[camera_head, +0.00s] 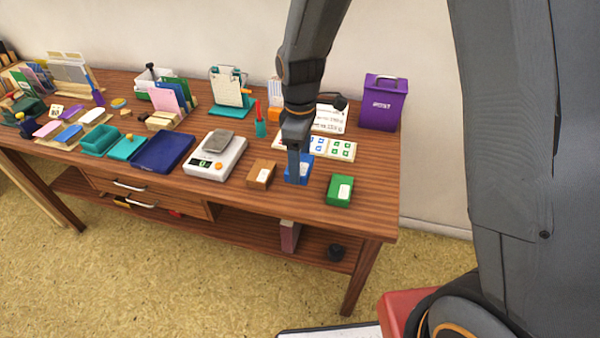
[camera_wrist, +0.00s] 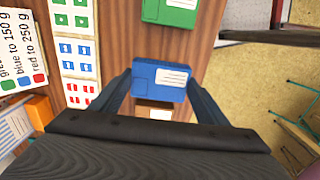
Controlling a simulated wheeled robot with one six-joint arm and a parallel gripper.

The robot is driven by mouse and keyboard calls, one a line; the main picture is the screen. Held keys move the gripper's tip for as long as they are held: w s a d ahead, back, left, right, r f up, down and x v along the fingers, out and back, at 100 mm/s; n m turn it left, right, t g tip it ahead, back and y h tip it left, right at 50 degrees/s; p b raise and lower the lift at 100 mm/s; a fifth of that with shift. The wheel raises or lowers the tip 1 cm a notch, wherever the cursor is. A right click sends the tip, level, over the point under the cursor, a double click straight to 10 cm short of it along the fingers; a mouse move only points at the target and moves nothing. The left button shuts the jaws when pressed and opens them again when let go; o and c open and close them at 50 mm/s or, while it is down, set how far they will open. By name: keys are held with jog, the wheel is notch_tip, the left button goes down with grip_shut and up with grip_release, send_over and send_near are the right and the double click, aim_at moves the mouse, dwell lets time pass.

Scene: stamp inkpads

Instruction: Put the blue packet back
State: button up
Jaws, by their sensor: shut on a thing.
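The blue packet (camera_wrist: 160,80) has a white label and sits between the two fingers of my gripper (camera_wrist: 158,88), which is shut on it. In the head view the blue packet (camera_head: 303,170) is partly hidden by my gripper (camera_head: 297,172), between a brown packet (camera_head: 261,174) and a green packet (camera_head: 340,189). I cannot tell whether the blue packet touches the table. In the wrist view the green packet (camera_wrist: 171,11) is at the top edge, and part of the brown packet shows below the blue one.
Sheets with green, blue and red marks (camera_head: 341,149) lie behind the packets. A scale (camera_head: 215,155) holding a grey block stands left of the brown packet. A purple bin (camera_head: 383,103) stands at the back right. The front right corner of the table (camera_head: 382,222) is clear.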

jog(key=shift+f+p, duration=0.3)
jog(key=shift+f, duration=2.2)
jog(key=shift+f, duration=0.15)
jog(key=o, duration=1.2)
notch_tip(320, 180, up, 12)
jog(key=shift+r+b, duration=0.15)
jog(key=shift+b, duration=0.7)
jog(key=s+d+m, duration=1.4)
jog(key=s+d, duration=0.1)
jog(key=shift+s+f, duration=0.15)
jog(key=shift+f, duration=0.05)
